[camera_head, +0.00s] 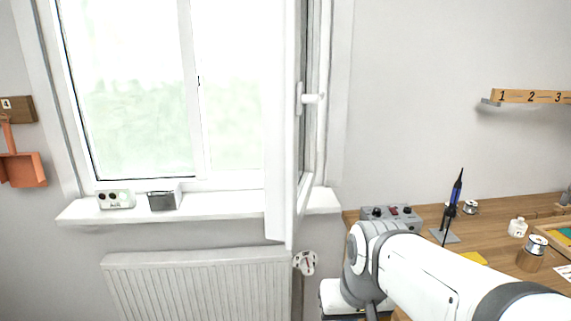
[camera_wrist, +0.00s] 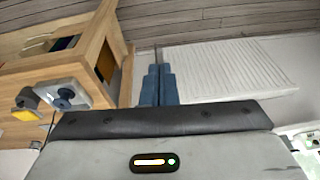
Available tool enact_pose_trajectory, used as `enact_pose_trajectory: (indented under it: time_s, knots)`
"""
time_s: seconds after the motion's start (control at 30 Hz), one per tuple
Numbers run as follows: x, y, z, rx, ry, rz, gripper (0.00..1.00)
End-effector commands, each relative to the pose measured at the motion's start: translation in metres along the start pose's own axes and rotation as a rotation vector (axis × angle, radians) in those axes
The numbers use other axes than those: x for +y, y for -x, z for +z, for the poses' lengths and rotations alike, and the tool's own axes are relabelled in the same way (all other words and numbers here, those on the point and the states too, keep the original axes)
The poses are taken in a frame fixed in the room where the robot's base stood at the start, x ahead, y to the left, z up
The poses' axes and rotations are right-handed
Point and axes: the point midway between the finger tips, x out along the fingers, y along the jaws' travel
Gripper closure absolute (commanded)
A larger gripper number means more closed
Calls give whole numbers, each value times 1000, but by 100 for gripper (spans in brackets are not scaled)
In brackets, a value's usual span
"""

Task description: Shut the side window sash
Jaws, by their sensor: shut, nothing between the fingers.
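The side window sash (camera_head: 281,150) is white and stands swung open into the room. It shows nearly edge-on in the head view, and its lower corner overhangs the sill. Its white handle (camera_head: 312,98) sticks out to the right at mid-height. The window frame (camera_head: 188,80) is to its left. My gripper shows in the wrist view (camera_wrist: 159,70) with its two blue fingers together and nothing between them. It is apart from the sash, which I cannot make out in the wrist view.
A sill (camera_head: 235,203) holds a pale box (camera_head: 116,199) and a dark-fronted box (camera_head: 164,200). A radiator (camera_head: 200,285) is below; it also shows in the wrist view (camera_wrist: 225,70). A wooden workbench (camera_head: 490,235) with a grey control box (camera_head: 391,217) and small tools stands right.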

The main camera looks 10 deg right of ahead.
Motion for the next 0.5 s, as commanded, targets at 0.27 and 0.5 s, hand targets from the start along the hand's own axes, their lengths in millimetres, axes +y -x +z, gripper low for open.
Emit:
enact_pose_trajectory:
  time_s: [0.27,0.5]
  knots:
    - [9,67,-160,152,-169,-216,100]
    - [27,97,-234,258,-224,-322,100]
